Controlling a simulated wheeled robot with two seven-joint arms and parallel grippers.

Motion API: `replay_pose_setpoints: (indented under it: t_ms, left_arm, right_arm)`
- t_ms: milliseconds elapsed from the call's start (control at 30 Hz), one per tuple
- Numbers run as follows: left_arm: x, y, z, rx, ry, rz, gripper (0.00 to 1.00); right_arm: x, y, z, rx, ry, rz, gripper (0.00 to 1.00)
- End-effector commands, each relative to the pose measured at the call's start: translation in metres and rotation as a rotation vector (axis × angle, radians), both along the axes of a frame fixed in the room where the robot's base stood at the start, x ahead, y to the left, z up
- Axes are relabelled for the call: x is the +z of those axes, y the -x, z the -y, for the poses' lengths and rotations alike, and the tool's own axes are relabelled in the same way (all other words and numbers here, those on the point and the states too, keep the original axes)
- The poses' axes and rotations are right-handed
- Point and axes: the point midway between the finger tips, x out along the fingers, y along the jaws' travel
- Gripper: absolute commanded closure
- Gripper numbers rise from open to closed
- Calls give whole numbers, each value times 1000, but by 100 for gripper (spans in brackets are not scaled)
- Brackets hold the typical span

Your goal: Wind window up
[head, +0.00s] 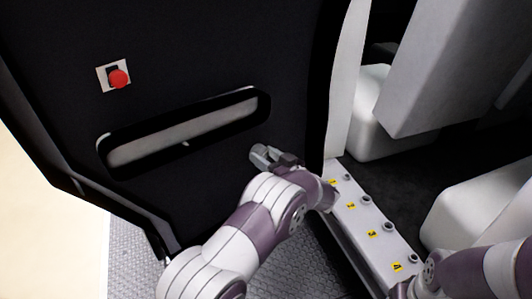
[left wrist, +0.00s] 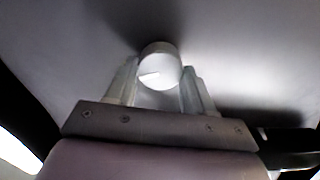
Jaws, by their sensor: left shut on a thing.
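A round silver knob (left wrist: 160,66) with a pale mark on its face shows in the left wrist view. My left gripper (left wrist: 158,80) is shut on it, one finger on each side. In the head view my left gripper (head: 268,155) is against the dark door panel (head: 215,60), just below the right end of a long slot (head: 185,130). The knob cannot be made out clearly there. My right arm shows at the lower right, but its gripper is not in view. No window pane can be clearly identified.
A red button (head: 119,78) on a white plate is at the door's upper left. A pale sill (head: 352,215) with several numbered fittings runs beside my left wrist. White seats (head: 375,110) stand to the right over a dark floor.

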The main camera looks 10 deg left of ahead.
Motion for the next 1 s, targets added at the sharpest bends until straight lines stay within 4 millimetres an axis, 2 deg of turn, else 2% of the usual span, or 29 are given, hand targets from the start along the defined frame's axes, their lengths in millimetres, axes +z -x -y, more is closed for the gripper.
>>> replay_pose_setpoints:
  t_ms: [433,1000]
  left_arm:
    - [-2,1,0,0,234,346,78]
    - [-4,2,-1,1,526,784,78]
  right_arm:
    - [7,0,0,0,0,0,33]
    - [-5,0,0,0,0,0,33]
